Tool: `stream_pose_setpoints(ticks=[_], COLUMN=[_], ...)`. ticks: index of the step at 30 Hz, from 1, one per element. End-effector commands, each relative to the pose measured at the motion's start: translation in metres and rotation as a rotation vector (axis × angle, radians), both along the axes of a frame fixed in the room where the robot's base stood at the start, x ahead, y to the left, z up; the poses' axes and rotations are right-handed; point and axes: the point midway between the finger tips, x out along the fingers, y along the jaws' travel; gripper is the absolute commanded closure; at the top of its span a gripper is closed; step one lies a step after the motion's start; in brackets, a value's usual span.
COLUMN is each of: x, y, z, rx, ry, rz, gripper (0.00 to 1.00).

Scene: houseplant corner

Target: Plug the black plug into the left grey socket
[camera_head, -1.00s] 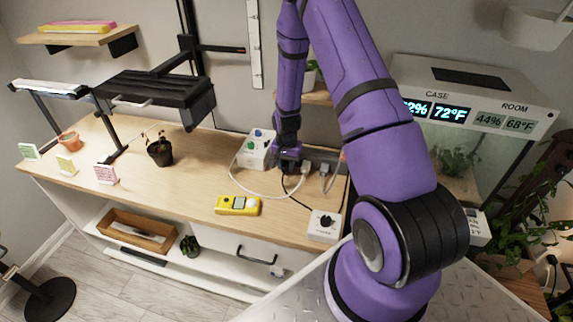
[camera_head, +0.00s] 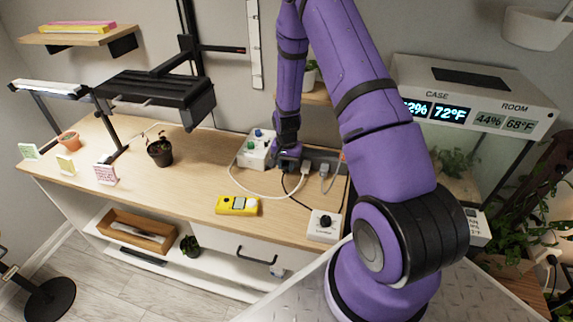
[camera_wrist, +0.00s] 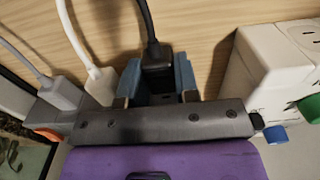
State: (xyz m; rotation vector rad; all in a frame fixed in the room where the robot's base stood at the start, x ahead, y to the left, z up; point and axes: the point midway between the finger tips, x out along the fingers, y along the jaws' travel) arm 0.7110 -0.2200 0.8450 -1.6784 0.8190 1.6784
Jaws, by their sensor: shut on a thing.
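The black plug (camera_wrist: 157,58) is held between the blue finger pads of my gripper (camera_wrist: 158,78), its cord leading up in the wrist view. In the head view my gripper (camera_head: 288,165) is low at the back of the bench, at the left part of the grey power strip (camera_head: 325,158). The strip also shows in the wrist view (camera_wrist: 62,122), partly hidden behind my gripper's dark bar. The left grey socket is hidden by my gripper. I cannot tell whether the plug's prongs are in it.
A white plug (camera_wrist: 100,84) and a grey plug (camera_wrist: 60,92) sit in the strip beside my gripper. A white box with coloured knobs (camera_head: 254,152) stands close on the other side. A yellow meter (camera_head: 238,206) and a white dial box (camera_head: 324,226) stand in front.

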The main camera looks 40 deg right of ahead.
Motion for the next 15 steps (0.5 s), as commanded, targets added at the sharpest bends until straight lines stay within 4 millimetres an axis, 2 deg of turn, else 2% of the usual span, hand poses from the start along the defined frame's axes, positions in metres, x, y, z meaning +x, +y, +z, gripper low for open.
stream_pose_setpoints(ticks=[15], x=[0.0031], y=[-0.0042], z=[-0.0001], rx=[0.0], ry=[0.0], rz=[-0.001], gripper=[0.95])
